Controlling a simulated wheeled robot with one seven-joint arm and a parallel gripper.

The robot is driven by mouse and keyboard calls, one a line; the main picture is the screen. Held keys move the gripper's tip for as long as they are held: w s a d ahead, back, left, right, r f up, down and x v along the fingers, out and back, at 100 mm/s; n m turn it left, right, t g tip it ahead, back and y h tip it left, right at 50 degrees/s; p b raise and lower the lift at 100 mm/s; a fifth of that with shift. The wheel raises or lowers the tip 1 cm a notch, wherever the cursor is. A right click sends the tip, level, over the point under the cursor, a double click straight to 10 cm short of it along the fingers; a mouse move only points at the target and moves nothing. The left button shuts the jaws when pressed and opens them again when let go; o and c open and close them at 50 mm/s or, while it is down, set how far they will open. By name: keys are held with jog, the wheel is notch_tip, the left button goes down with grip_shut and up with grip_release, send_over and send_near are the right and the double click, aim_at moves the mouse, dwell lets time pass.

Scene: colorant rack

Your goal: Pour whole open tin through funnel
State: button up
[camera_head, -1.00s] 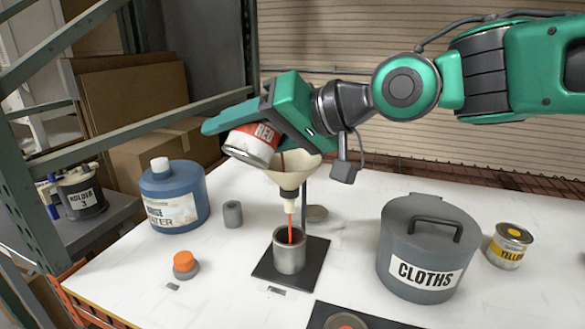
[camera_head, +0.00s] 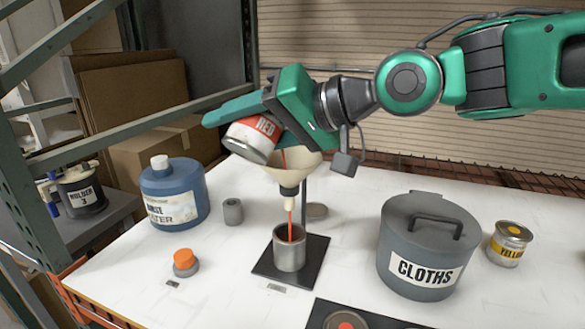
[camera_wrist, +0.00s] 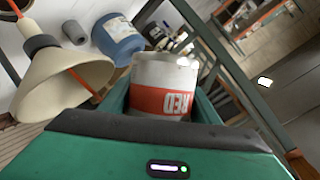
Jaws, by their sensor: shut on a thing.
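My gripper (camera_head: 262,112) is shut on the tin labelled RED (camera_head: 251,139) and holds it tilted above the funnel. The tin also shows between the jaws in the wrist view (camera_wrist: 163,88). A red stream falls from the tin into the cream funnel (camera_head: 282,172), which is on a stand. The funnel also shows in the wrist view (camera_wrist: 60,82). A thin red stream leaves the spout and enters the grey metal cup (camera_head: 289,251) on a black base plate (camera_head: 262,268) below. The level inside the tin is hidden.
A blue rinse water jug (camera_head: 173,205), a small grey cylinder (camera_head: 233,211) and an orange-topped piece (camera_head: 185,262) stand left. A grey CLOTHS bin (camera_head: 425,255) and a YELLOW tin (camera_head: 508,245) stand right. A dark mat with a red-centred disc (camera_head: 345,321) lies in front.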

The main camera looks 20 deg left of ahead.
jog(key=shift+s+r+m+g+p, duration=0.1)
jog(key=shift+r+m+g+p, duration=0.2)
jog(key=shift+r+m+p, duration=0.15)
dwell(1.3)
jog(key=shift+f+m+g+y+p, duration=0.3)
jog(key=shift+f+m+y+p, duration=0.2)
jog(key=shift+m, duration=0.15)
dwell(1.5)
jog(key=shift+r+m+g+p, duration=0.3)
jog(key=shift+r+m+p, duration=0.15)
jog(key=shift+m, duration=0.15)
dwell(1.4)
jog(key=shift+w+d+r+m+y+p, duration=0.15)
jog(key=shift+w+r+m+y+p, duration=0.1)
jog(key=shift+w+m+y, duration=0.15)
jog(key=shift+w+d+r+m+y+p, duration=0.2)
jog(key=shift+w+m+p, duration=0.1)
jog(key=shift+w, duration=0.2)
dwell(1.2)
